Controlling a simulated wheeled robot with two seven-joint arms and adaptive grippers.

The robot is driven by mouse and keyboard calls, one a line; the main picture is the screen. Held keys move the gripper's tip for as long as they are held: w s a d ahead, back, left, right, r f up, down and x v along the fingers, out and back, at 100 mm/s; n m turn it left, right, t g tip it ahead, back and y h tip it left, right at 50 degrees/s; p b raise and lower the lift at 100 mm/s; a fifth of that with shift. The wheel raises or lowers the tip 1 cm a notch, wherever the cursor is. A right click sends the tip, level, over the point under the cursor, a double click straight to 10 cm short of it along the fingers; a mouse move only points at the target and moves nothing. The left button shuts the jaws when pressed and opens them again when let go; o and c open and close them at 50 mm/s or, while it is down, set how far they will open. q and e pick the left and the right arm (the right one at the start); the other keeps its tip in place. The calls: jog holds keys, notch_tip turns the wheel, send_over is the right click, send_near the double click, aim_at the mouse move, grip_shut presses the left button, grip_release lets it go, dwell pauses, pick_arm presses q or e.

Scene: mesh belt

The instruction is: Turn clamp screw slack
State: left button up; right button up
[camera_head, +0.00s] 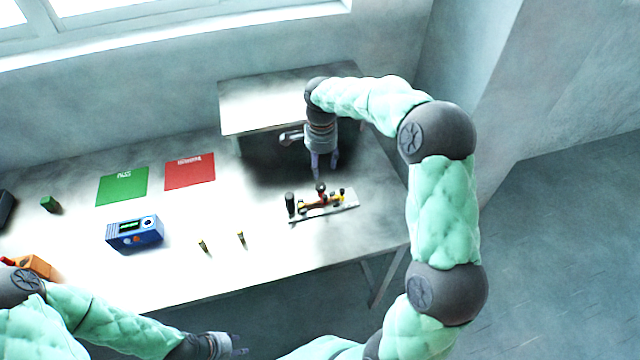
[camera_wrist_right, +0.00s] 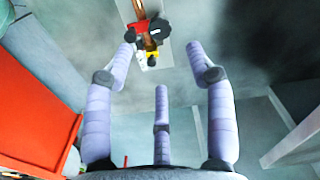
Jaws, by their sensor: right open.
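The clamp fixture is a pale plate (camera_head: 345,207) with red, yellow and black parts on the right of the table. A black upright cylinder (camera_head: 290,204) stands at its left end. A small black knob (camera_head: 320,188) stands up near its middle. In the right wrist view a black round knob (camera_wrist_right: 153,32) shows at the top, beside red and yellow parts. I cannot tell which part is the clamp screw. My right gripper (camera_head: 324,172) is open and empty, fingers pointing down, above and behind the fixture. My left gripper (camera_head: 240,346) is off the table's front edge, away from the fixture.
A blue device (camera_head: 135,233), a green mat (camera_head: 122,186) and a red mat (camera_head: 190,171) lie to the left. Two small brass-coloured pieces (camera_head: 204,247) (camera_head: 241,239) lie in front. A raised shelf (camera_head: 262,101) stands behind my right gripper. The table between mats and fixture is clear.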

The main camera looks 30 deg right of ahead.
aim_at(321, 186)
notch_tip(321, 186, down, 9)
jog(key=shift+f+b, duration=0.1)
jog(key=shift+b, duration=0.8)
grip_shut()
